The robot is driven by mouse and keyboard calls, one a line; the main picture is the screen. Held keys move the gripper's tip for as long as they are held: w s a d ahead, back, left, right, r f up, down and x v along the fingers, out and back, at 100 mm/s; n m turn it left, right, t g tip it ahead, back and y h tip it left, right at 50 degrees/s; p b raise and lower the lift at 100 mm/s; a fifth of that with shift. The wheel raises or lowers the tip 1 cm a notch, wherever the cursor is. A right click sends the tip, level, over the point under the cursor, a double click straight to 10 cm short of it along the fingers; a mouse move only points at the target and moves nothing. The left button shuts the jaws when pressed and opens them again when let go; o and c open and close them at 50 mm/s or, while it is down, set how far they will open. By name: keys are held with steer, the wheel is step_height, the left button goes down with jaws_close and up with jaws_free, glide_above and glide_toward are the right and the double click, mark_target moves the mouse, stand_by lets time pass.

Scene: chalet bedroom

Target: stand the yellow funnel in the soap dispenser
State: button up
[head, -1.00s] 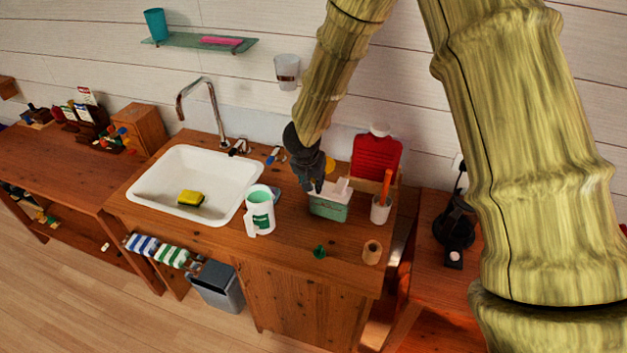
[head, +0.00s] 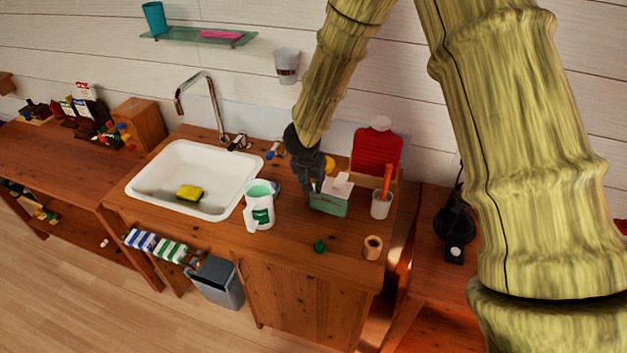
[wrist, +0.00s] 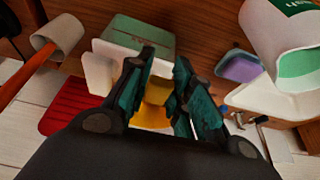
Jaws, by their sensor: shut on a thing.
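My gripper (wrist: 160,92) is shut on the yellow funnel (wrist: 154,116), which shows between its fingers in the wrist view. In the head view only a small yellow patch of the funnel (head: 329,164) shows beside my dark gripper (head: 311,189). The gripper is over the counter, close behind and left of a light green box with a white top (head: 328,205). The box also shows just beyond the fingers in the wrist view (wrist: 140,36); I cannot tell whether they touch. I cannot tell which thing is the soap dispenser; a tan, open-topped cylinder (head: 372,249) stands at the counter's front right.
A white and green jug (head: 260,210) stands left of the box, beside the sink (head: 160,190). A white cup with an orange-handled tool (head: 381,207) and a red bottle (head: 376,152) are to the right. A small green piece (head: 320,246) lies in front, with bare counter around it.

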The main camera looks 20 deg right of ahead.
steer(key=shift+f, duration=0.35)
steer(key=o, duration=0.9)
steer(key=shift+o, duration=0.2)
steer(key=shift+r, duration=0.1)
steer(key=v, duration=1.1)
steer(key=shift+s+r, duration=0.2)
steer(key=shift+r, duration=0.15)
